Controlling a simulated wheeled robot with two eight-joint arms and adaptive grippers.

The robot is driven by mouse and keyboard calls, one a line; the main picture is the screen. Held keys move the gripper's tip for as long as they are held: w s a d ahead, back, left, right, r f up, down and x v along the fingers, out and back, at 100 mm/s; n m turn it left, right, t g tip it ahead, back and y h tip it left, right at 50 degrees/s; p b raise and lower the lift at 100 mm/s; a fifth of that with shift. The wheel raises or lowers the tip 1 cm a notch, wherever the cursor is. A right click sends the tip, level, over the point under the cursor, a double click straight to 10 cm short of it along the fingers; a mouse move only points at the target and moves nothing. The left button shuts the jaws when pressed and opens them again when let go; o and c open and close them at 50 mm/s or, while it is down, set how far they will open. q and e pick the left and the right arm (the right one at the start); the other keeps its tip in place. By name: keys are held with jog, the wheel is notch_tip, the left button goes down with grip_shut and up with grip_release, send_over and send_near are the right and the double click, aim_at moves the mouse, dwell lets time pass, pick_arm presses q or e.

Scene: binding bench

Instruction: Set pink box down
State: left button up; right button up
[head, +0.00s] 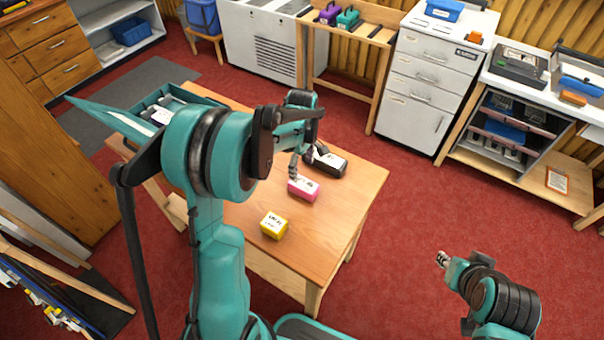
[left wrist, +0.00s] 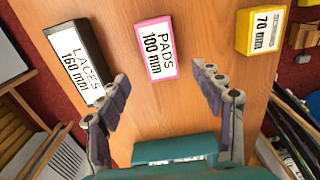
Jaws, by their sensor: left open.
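The pink box (head: 303,189), labelled PADS 100 mm, lies on the wooden table (head: 330,222), label up. My left gripper (head: 302,164) is low over the table just behind it. In the left wrist view the pink box (left wrist: 157,48) lies ahead of the gap between my two spread fingers (left wrist: 160,82), with nothing between them. Whether a fingertip touches the box is hard to tell. My right gripper (head: 442,259) is away from the table at the lower right, and its fingers are too small to read.
A black box (head: 328,164) labelled LACES 160 mm lies beside the pink one, close to my left gripper; it also shows in the left wrist view (left wrist: 74,60). A yellow box (head: 273,226) is on the other side. The table's right front part is clear.

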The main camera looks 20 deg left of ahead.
pick_arm(q)
jog(key=s+d+r+m+t, duration=0.3)
jog(key=s+d+r+m, duration=0.2)
jog(key=s+r+m, duration=0.55)
jog(key=s+d+r+m+t, duration=0.1)
jog(key=s+d+m+t, duration=0.2)
jog(key=s+m, duration=0.3)
jog(key=shift+s+d+r+t+p, duration=0.15)
jog(key=shift+s+r+t+p, duration=0.35)
jog(key=shift+s, duration=0.6)
jog(key=shift+f, duration=0.1)
